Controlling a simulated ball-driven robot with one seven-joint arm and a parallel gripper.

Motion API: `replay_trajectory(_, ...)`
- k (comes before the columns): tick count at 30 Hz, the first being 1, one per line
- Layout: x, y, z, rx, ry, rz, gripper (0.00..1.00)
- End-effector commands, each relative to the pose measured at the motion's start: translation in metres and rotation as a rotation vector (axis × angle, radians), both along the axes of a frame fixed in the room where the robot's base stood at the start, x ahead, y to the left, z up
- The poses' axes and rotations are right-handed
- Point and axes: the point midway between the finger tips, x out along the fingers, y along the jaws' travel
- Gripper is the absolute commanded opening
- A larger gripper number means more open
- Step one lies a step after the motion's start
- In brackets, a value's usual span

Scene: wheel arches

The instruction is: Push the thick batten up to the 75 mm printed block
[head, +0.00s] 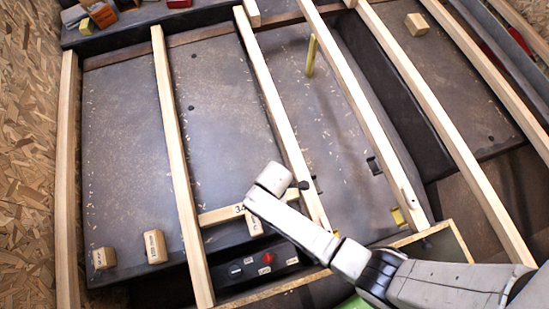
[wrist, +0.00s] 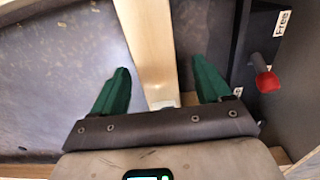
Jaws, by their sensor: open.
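Several long pale wood battens run across the dark floor in the head view, among them one at the left (head: 180,165) and one beside my wrist (head: 270,95). I cannot tell which is the thick one. Two small printed wood blocks, one (head: 104,258) and another (head: 155,247), sit at the lower left; their print is too small to read. A short wood piece with a partly covered number (head: 222,215) lies between two battens. My gripper (wrist: 160,68) is open in the wrist view, its green fingers on either side of a pale wood bar (wrist: 150,40). My arm hides its tips in the head view.
A dark panel with a red knob (head: 268,258) is at the front; the red knob also shows in the wrist view (wrist: 267,82), near a "Free" label (wrist: 283,22). A yellow post (head: 311,55) stands between battens. Another wood block (head: 416,24) lies far right.

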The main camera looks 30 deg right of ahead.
Motion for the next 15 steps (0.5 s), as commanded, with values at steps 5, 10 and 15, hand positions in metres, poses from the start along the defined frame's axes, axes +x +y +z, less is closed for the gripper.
replay_trajectory(5,0.000,0.001,0.039,0.002,-0.001,0.001,0.77)
replay_trajectory(10,0.000,0.000,0.069,0.001,-0.001,0.001,0.77)
replay_trajectory(15,-0.001,0.000,0.087,0.000,0.000,0.002,0.77)
